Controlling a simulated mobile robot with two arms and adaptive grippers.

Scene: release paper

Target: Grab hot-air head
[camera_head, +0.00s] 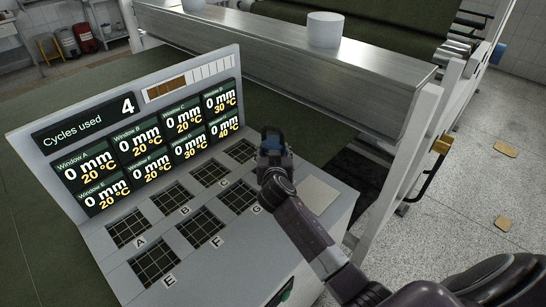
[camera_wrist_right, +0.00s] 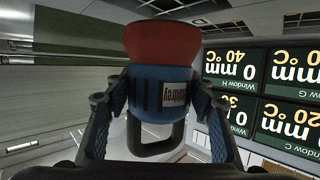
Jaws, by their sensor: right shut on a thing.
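My right gripper (camera_head: 272,155) is shut on the hot-air head (camera_wrist_right: 160,95) and holds it above the right part of the panel. My left gripper is not in view.
The panel (camera_head: 213,254) has several gridded windows; my arm covers some at the right. A white cylinder (camera_head: 325,30) stands on the metal beam (camera_head: 390,70) behind.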

